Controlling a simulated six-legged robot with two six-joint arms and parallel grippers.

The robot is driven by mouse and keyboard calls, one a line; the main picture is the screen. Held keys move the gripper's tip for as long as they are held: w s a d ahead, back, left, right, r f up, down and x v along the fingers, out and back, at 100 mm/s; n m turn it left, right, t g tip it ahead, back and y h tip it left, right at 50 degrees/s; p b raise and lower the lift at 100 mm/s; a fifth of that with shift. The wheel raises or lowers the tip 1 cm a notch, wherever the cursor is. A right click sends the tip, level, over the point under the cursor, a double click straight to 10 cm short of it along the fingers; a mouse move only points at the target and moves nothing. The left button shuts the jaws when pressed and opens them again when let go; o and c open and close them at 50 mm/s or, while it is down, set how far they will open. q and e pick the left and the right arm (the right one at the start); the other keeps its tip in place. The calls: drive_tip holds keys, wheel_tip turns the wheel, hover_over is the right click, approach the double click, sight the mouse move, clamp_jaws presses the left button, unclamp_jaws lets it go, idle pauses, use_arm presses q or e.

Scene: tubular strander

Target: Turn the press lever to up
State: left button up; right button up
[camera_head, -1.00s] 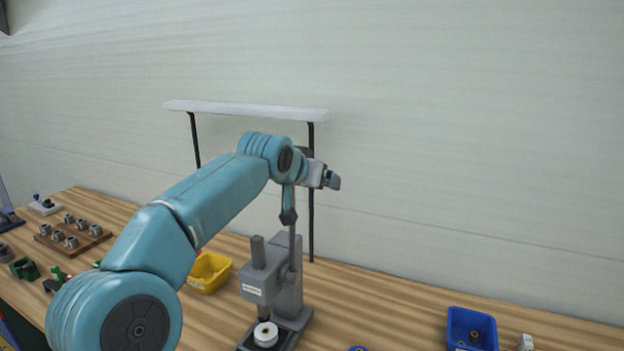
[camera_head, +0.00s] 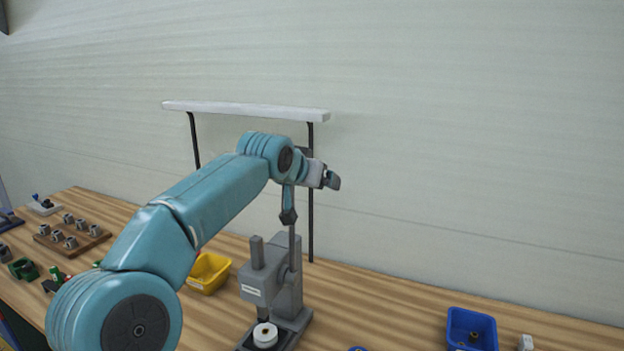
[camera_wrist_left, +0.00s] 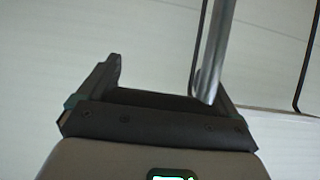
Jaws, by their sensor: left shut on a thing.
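The grey press (camera_head: 285,285) stands on the wooden bench in the head view, with a white round part (camera_head: 265,334) on its base. Its lever is a thin grey rod (camera_head: 292,246) that points nearly straight up from the side of the press. My left gripper (camera_head: 288,216) is at the upper end of the lever and shut on it. In the left wrist view the metal lever rod (camera_wrist_left: 216,50) runs down to the gripper (camera_wrist_left: 165,88), close to the right finger. The lever's very end is hidden by the gripper. My right gripper is not in view.
A white overhead bar (camera_head: 245,110) on thin black posts stands behind the press. A yellow bin (camera_head: 209,272) is left of the press, and a blue bin (camera_head: 471,329) is to the right. A wooden block with several metal parts (camera_head: 72,240) lies far left.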

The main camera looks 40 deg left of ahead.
use_arm(q)
drive_tip(key=shift+w+f, duration=0.2)
drive_tip(key=shift+f, duration=0.4)
idle(0.3)
drive_tip(key=o, duration=1.1)
drive_tip(key=shift+o, duration=0.3)
drive_tip(key=shift+w+f, duration=0.15)
drive_tip(key=shift+w, duration=0.15)
drive_tip(key=s+r+p, duration=0.2)
drive_tip(key=r+p, duration=0.1)
drive_tip(key=r, duration=0.6)
drive_tip(key=s+d+r+p, duration=0.1)
drive_tip(key=s+r+p, duration=0.2)
drive_tip(key=r, duration=0.6)
drive_tip(key=shift+s+r, duration=0.2)
drive_tip(key=shift+r, duration=0.1)
drive_tip(key=shift+s, duration=0.1)
drive_tip(key=v, duration=1.6)
